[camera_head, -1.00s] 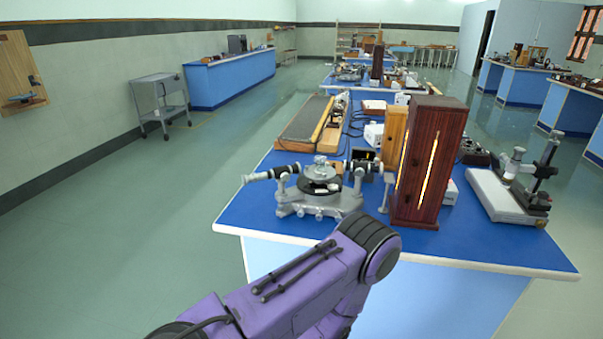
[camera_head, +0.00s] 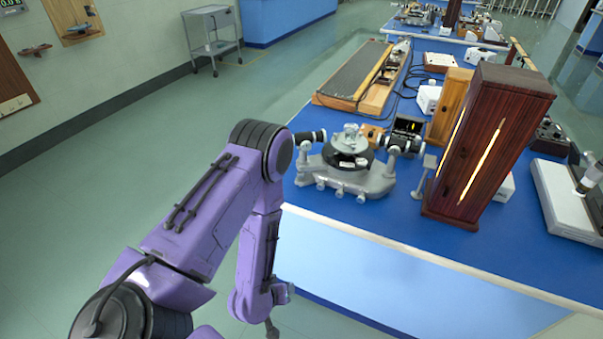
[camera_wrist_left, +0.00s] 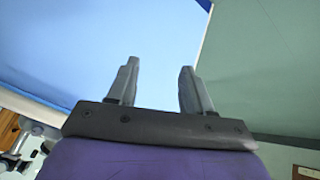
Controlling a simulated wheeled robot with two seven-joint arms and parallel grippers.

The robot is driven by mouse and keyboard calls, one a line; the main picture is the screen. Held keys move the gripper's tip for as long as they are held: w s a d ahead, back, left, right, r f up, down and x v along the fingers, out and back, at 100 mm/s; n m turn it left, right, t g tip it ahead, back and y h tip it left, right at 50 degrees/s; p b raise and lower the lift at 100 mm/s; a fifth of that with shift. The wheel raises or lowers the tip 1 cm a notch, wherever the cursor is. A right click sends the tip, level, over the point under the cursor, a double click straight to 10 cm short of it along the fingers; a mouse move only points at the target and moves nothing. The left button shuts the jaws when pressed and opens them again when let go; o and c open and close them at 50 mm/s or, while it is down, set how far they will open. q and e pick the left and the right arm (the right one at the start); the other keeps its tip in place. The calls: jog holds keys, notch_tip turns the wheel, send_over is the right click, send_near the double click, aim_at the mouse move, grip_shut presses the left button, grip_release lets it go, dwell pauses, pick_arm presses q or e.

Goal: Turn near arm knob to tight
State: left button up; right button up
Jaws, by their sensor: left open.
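The spectrometer (camera_head: 345,168) stands on the blue bench near its left edge, with a grey base, a dark round table and tubes to either side. Its near arm knob is too small to make out. The forearm hangs down beside the bench's near left side. In the left wrist view my left gripper (camera_wrist_left: 158,70) is open with nothing between its fingers. The gripper is well below and apart from the spectrometer. My right gripper is not in view.
A tall dark wooden box (camera_head: 495,145) with a glowing slit stands right of the spectrometer. A long wooden-framed board (camera_head: 355,72) lies behind it. A white-based instrument (camera_head: 560,198) is at the right. A grey trolley (camera_head: 212,38) stands at the wall. The floor left of the bench is clear.

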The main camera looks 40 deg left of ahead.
pick_arm(q)
jog(key=w+a+r+n+t+p, duration=0.1)
jog(key=w+a+r+t+p, duration=0.15)
jog(key=w+r, duration=0.55)
jog(key=t+h+p, duration=0.2)
jog(key=t, duration=0.4)
send_near(319, 187)
jog(key=shift+g, duration=0.25)
jog(key=x, duration=0.3)
jog(key=p+x, duration=0.1)
jog(key=x, duration=0.3)
jog(key=shift+w+a+r, duration=0.1)
jog(key=shift+w+r, duration=0.05)
jog(key=shift+r, duration=0.05)
jog(key=shift+w+f, duration=0.2)
jog(key=shift+w, duration=0.45)
grip_shut()
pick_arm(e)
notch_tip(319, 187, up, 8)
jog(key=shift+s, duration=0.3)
